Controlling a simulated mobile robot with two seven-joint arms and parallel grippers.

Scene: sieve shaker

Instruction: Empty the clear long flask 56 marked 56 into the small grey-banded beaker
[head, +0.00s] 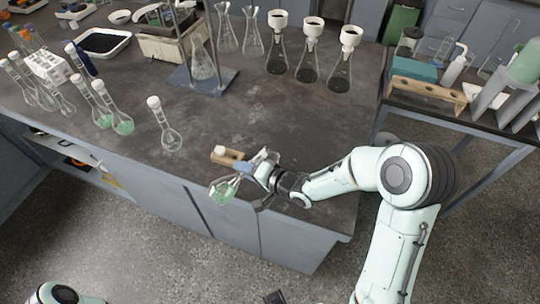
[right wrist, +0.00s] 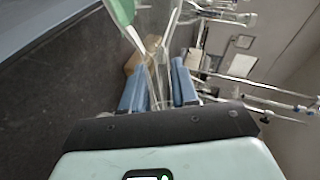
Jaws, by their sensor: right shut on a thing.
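My right gripper (head: 247,168) is shut on the neck of a clear long-necked flask (head: 222,190) near the front edge of the bench. The flask is tilted, its round bulb low and to the left, with pale green liquid in it. In the right wrist view the clear neck (right wrist: 162,75) runs between the blue fingers (right wrist: 159,88), with green at the upper left. No number is readable on it. I cannot make out a small grey-banded beaker. My left gripper is not clearly in view.
A wooden block (head: 228,155) with a white-topped piece sits just behind the held flask. A stoppered clear flask (head: 171,138) and green-filled flasks (head: 122,124) stand to the left. Dark-filled flasks with white funnels (head: 309,68) stand behind. The middle bench is clear.

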